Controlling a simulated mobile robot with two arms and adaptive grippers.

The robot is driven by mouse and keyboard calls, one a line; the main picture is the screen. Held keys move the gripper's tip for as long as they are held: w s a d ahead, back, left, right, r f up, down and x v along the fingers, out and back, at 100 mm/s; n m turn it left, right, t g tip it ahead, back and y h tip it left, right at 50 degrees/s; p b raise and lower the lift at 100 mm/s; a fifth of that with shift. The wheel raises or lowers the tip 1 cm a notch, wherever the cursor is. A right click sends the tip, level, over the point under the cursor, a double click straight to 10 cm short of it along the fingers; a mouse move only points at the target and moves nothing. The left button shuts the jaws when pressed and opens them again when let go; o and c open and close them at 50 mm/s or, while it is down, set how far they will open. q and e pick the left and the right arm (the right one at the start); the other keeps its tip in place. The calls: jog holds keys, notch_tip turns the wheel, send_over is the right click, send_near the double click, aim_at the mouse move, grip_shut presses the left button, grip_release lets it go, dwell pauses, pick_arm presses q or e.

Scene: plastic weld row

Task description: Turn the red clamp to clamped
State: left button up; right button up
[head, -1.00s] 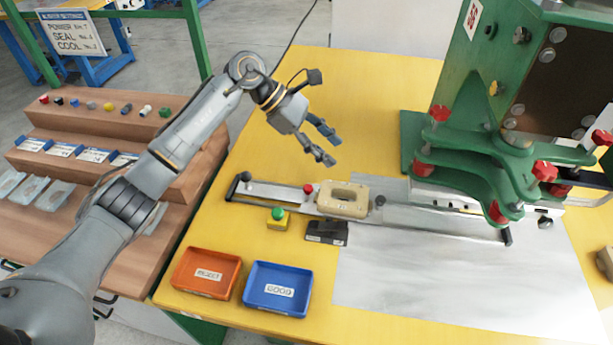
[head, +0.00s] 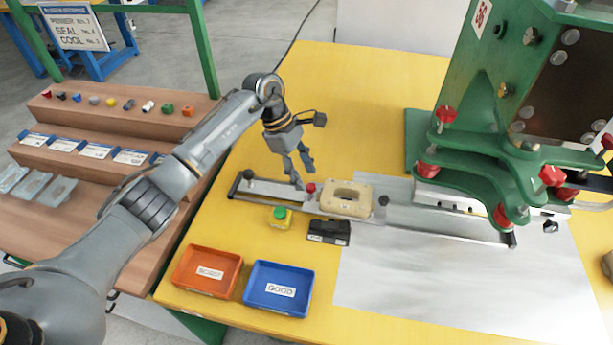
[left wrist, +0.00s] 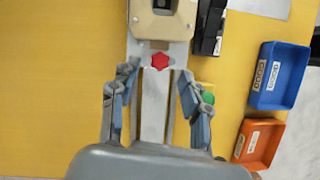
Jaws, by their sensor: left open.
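The red clamp (head: 311,187) is a small red knob on the metal slide, at the left edge of the beige fixture block (head: 347,197). In the left wrist view the red clamp (left wrist: 160,61) shows as a star-shaped knob just below the beige block (left wrist: 162,20). My left gripper (head: 305,180) is open and points down over the slide, close to the red clamp. In the left wrist view its fingers (left wrist: 152,95) stand apart on both sides of the slide, with the clamp ahead between them. My right gripper is in neither view.
A green button box (head: 280,217) and a black box (head: 328,232) stand just in front of the slide. An orange tray (head: 207,292) and a blue tray (head: 279,310) lie nearer. The green press (head: 470,110) stands at right. The yellow table (head: 370,90) behind is clear.

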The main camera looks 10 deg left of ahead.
aim_at(310, 192)
pick_arm(q)
jog(key=shift+x, duration=1.25)
grip_shut()
